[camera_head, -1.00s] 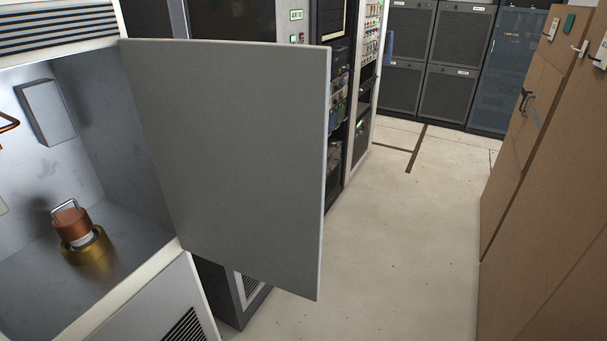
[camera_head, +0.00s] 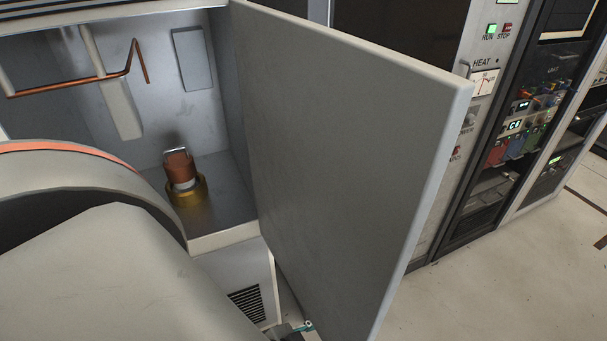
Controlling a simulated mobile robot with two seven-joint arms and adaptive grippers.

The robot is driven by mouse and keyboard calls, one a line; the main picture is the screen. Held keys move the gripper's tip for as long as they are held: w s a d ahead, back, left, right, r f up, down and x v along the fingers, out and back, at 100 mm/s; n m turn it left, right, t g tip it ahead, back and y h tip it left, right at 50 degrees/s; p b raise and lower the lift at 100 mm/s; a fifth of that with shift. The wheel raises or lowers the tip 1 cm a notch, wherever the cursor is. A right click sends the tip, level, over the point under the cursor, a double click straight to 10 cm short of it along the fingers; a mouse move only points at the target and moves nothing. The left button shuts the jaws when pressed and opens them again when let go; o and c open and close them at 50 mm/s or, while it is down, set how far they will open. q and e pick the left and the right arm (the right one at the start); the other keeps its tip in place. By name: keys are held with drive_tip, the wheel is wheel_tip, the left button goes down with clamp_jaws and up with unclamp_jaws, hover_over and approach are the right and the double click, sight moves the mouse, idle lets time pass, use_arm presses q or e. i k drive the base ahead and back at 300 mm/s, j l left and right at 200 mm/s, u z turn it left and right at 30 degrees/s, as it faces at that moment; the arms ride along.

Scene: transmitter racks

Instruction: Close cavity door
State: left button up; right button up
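The cavity door (camera_head: 335,150) is a flat grey panel. It stands open, hinged at the right side of the cavity and swung out toward me. The open cavity (camera_head: 240,205) is to its left, with metal walls. Inside it a copper and brass tube part (camera_head: 181,180) with a wire handle stands upright on the floor. My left arm comes in from the left, large and close. A small dark part with a teal tip, which seems to be my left gripper (camera_head: 298,328), shows at the bottom edge near the door's lower edge. Its fingers are too cut off to judge. My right gripper is out of view.
A bent copper pipe (camera_head: 90,80) and a grey box (camera_head: 193,58) are on the cavity's back wall. A vented panel (camera_head: 245,295) lies below the cavity. Equipment racks (camera_head: 530,110) stand behind the door at right. Pale floor (camera_head: 500,285) is clear at lower right.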

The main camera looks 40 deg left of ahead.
sight(351, 139)
drive_tip(key=i+l+u, duration=0.1)
drive_tip(key=u, duration=0.35)
drive_tip(key=i+l+u, duration=0.15)
drive_tip(key=u, duration=0.3)
drive_tip(key=i+l+u, duration=0.2)
drive_tip(key=u, duration=0.25)
drive_tip(key=l+u, duration=0.25)
drive_tip(key=u, duration=0.2)
drive_tip(key=i+l+u, duration=0.1)
drive_tip(key=l+u, duration=0.2)
drive_tip(key=u, duration=0.15)
drive_tip(key=l+u, duration=0.25)
drive_tip(key=u, duration=0.2)
